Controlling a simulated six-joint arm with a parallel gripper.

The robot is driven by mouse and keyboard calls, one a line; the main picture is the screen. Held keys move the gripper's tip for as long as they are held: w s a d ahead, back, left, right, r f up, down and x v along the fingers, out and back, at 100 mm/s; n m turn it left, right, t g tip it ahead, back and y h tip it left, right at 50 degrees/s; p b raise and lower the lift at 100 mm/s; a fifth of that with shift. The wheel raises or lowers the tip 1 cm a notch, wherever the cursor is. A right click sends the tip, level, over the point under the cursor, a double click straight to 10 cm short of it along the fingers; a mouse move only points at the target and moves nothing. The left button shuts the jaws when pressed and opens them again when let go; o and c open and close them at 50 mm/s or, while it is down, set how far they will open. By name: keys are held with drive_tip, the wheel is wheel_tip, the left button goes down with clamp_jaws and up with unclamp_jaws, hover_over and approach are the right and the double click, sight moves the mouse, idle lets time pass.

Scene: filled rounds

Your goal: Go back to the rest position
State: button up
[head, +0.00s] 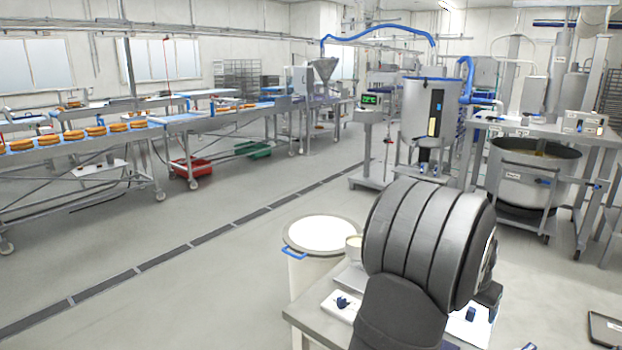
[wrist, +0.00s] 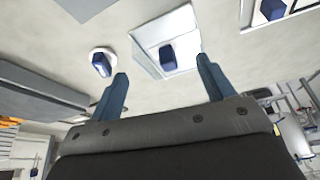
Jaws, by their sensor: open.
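My gripper (wrist: 162,68) shows in the wrist view as two blue fingers set wide apart, with nothing held between them. Beyond the fingertips, a dark blue piece (wrist: 166,52) sits on a white plate or tray (wrist: 146,36). Another blue piece (wrist: 100,62) lies on a small white round thing to the left. A third blue piece (wrist: 272,9) is at the top right. In the head view, my arm's thick dark links stand over the worktable (head: 301,313) and hide the gripper's fingers.
A white tub (head: 318,266) with a blue handle stands beside the worktable, and a small cup (head: 354,247) is close to my arm. A conveyor (head: 110,140) carries orange rounds at the left. A steel vat (head: 533,172) stands at the right. Open floor lies at front left.

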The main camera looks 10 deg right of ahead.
drive_tip(key=shift+w+a+f+n+t, duration=0.1)
drive_tip(key=shift+w+a+n, duration=0.25)
drive_tip(key=shift+w+a, duration=1.85)
drive_tip(key=shift+w+a+r+n+t, duration=0.1)
drive_tip(key=shift+w+a+n, duration=0.2)
drive_tip(key=shift+w+a, duration=1.9)
drive_tip(key=shift+w+a+f+n+t, duration=0.1)
drive_tip(key=shift+w+a+n, duration=0.45)
drive_tip(key=shift+a, duration=3)
drive_tip(key=shift+w, duration=0.2)
drive_tip(key=s+d+m, duration=0.1)
drive_tip(key=s+d, duration=0.5)
drive_tip(key=d, duration=0.2)
drive_tip(key=s+d+m, duration=0.1)
drive_tip(key=s+d, duration=0.4)
drive_tip(key=d, duration=0.4)
drive_tip(key=shift+s+d+m, duration=0.25)
drive_tip(key=shift+s+m, duration=0.05)
drive_tip(key=shift+s, duration=0.1)
